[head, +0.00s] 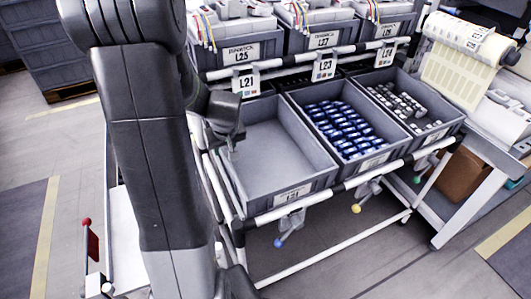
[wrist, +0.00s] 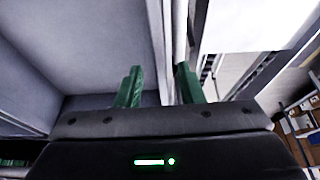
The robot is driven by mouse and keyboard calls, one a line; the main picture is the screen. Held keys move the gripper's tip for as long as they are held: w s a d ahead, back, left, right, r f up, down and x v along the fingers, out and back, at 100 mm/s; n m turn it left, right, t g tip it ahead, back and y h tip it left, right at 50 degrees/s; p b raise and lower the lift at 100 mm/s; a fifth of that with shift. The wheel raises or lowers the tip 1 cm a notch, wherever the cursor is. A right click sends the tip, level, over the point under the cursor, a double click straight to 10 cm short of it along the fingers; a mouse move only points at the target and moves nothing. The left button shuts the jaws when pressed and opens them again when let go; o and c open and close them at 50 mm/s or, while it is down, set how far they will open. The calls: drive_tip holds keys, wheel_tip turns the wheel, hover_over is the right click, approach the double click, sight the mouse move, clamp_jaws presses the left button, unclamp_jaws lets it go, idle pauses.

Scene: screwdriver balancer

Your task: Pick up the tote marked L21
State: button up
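The tote marked L21 (head: 275,160) is an empty grey bin on the left of the rack's lower row. Its label faces front, and an L21 tag hangs above its back. My gripper (head: 233,152) is at the tote's left side wall. In the wrist view my gripper (wrist: 158,85) has two green fingers apart. The tote's wall (wrist: 156,30) runs up the picture in line with the gap between them. I cannot tell whether the fingers touch the wall or how far down they straddle it.
A tote of blue parts (head: 342,125) stands right beside L21, then a tote of grey parts (head: 405,103). An upper row of totes (head: 250,50) sits behind. White rack rails (head: 345,187) run along the front. A side table (head: 490,150) stands at right.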

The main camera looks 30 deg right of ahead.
sight(223, 149)
drive_tip(key=shift+w+x, duration=0.15)
drive_tip(key=shift+x, duration=1.05)
drive_tip(key=shift+w+x, duration=0.15)
drive_tip(key=shift+x, duration=1)
drive_tip(key=shift+r, duration=0.1)
clamp_jaws()
